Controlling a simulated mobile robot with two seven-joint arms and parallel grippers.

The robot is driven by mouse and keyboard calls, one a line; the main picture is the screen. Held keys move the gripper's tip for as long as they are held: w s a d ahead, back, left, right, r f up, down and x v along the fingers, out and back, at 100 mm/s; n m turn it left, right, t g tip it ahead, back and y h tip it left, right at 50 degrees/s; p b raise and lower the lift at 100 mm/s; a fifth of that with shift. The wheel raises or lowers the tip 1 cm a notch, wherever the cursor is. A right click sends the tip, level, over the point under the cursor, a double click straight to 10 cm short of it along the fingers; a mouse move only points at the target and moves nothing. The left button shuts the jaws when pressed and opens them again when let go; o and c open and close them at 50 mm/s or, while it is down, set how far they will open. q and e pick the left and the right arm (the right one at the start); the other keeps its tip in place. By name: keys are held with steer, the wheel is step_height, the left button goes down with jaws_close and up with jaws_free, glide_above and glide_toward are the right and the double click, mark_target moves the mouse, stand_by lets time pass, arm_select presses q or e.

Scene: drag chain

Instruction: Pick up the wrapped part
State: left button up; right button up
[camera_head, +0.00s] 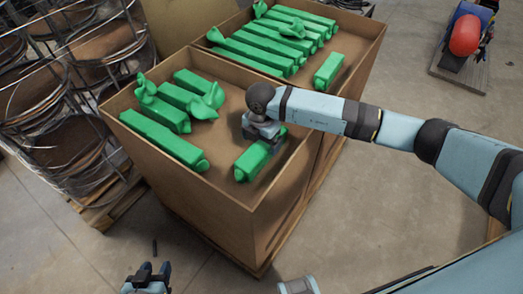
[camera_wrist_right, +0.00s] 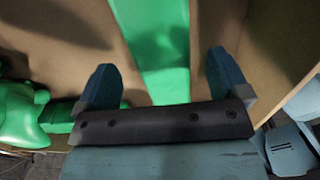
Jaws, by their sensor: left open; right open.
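Several green wrapped parts lie in a cardboard box (camera_head: 240,193) with two bays. One wrapped part (camera_head: 252,160) lies alone at the right side of the near bay. My right gripper (camera_head: 262,138) is over this part, pointing down. In the right wrist view the part (camera_wrist_right: 155,45) runs between the two open blue fingers (camera_wrist_right: 160,85), with a gap on each side. The arm's wrist hides some of the part in the head view. My left gripper (camera_head: 147,276) is open and empty, low at the bottom edge, outside the box.
Other wrapped parts lie at the left of the near bay (camera_head: 163,138) and in the far bay (camera_head: 265,50). The box walls stand close around my right gripper. Wire racks (camera_head: 65,120) stand at the left. A red object (camera_head: 465,35) sits on a pallet at the upper right.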

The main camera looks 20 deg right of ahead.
mark_target(262, 145)
step_height(262, 145, down, 5)
steer(key=shift+s+r, duration=0.15)
steer(key=c, duration=1.2)
steer(key=shift+r, duration=0.1)
steer(key=shift+c, duration=0.2)
